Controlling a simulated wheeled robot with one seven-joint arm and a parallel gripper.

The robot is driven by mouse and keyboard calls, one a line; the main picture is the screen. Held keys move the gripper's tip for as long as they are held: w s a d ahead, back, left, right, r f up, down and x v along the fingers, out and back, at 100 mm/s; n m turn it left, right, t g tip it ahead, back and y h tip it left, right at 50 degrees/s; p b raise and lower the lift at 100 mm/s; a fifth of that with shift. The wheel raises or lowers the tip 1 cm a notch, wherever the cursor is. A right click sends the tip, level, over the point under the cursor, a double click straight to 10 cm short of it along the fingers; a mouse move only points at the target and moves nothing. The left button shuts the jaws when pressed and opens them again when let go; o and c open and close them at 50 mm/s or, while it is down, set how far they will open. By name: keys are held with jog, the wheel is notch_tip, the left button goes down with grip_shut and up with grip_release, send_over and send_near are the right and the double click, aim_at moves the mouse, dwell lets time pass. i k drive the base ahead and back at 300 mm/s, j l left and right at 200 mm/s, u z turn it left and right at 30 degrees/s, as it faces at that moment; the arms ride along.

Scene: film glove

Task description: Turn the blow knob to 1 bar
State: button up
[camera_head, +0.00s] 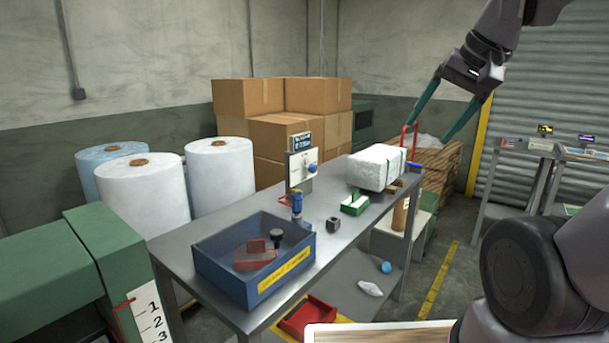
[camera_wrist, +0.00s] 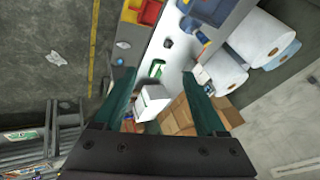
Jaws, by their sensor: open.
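A white upright panel (camera_head: 300,170) stands on the far edge of the grey workbench (camera_head: 340,225). A blue knob (camera_head: 312,168) sits on its right side, and a small dark display (camera_head: 301,142) is on top. The display's text is too small to read, and so is any scale at the knob. My gripper (camera_head: 430,130) is open and empty, high above the bench's far right end, well apart from the knob. Its two green fingers are spread wide in the wrist view (camera_wrist: 160,76). That view looks down on the bench, where the knob is not clearly identifiable.
A white wrapped block (camera_head: 376,167) and a green-and-white item (camera_head: 355,205) lie on the bench. Cardboard boxes (camera_head: 285,110) and white rolls (camera_head: 160,190) stand beyond.

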aim_at(312, 169)
jog(key=i+l+u, duration=0.15)
jog(key=u, duration=0.2)
jog(key=i+l+u, duration=0.2)
jog(key=u, duration=0.15)
jog(key=i+l+u, duration=0.1)
jog(key=l+u, duration=0.25)
jog(key=j, duration=0.1)
